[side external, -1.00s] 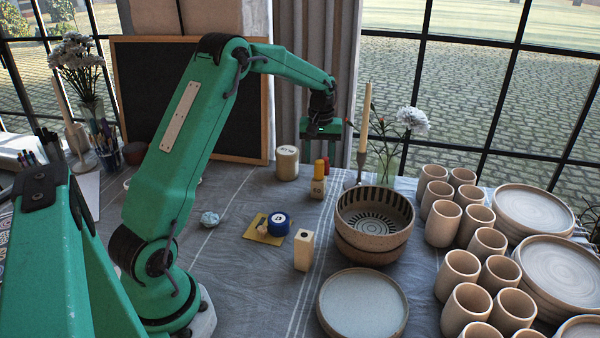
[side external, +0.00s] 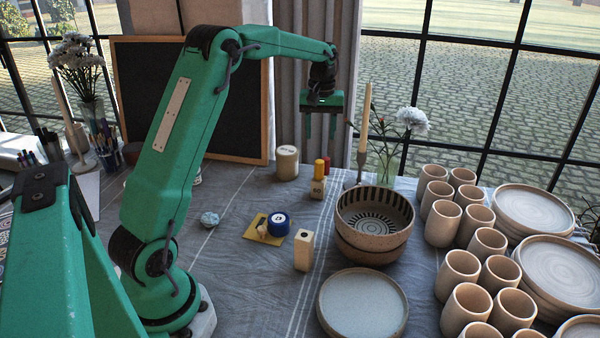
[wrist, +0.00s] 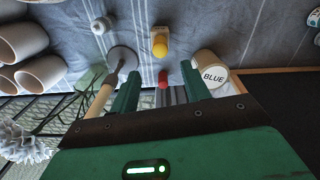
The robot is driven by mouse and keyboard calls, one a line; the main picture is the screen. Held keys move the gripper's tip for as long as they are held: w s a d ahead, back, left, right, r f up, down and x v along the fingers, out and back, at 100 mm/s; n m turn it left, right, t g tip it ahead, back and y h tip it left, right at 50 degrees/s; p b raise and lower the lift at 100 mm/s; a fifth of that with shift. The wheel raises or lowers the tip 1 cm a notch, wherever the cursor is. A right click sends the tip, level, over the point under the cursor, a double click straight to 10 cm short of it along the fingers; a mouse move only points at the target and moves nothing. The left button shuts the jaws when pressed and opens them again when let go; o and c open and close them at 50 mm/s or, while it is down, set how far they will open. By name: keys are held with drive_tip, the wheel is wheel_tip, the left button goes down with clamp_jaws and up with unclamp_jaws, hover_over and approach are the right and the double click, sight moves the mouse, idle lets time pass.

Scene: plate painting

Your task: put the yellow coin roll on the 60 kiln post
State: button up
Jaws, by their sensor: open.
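The yellow coin roll (side external: 319,168) stands upright on top of the pale 60 kiln post (side external: 317,188) in the side view. In the wrist view the yellow roll (wrist: 160,45) shows end-on over the pale post (wrist: 158,32). My gripper (side external: 320,138) is open and empty, above the roll and clear of it. In the wrist view its two fingers (wrist: 159,72) are apart with nothing between them touching.
A red roll (side external: 326,161) stands just behind. A cylinder marked BLUE (wrist: 213,75) is beside it. A candlestick (side external: 361,160) and stacked bowls (side external: 375,215) stand to the right.

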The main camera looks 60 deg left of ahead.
drive_tip(key=s+d+r+m+t, duration=0.3)
drive_tip(key=s+d+r+m, duration=0.2)
drive_tip(key=s+d+r, duration=0.55)
drive_tip(key=s+d+f+m+t, duration=0.1)
drive_tip(key=s+d+f+m, duration=0.1)
drive_tip(key=s+d, duration=0.3)
drive_tip(key=s+d+f+m+t, duration=0.1)
drive_tip(key=s+d+f+m, duration=0.1)
drive_tip(key=s+d, duration=0.4)
drive_tip(key=s+m, duration=0.1)
drive_tip(key=s, duration=0.4)
drive_tip(key=shift+s+f+m+t, duration=0.25)
drive_tip(key=shift+f+m+t, duration=0.05)
drive_tip(key=shift+f+m, duration=0.1)
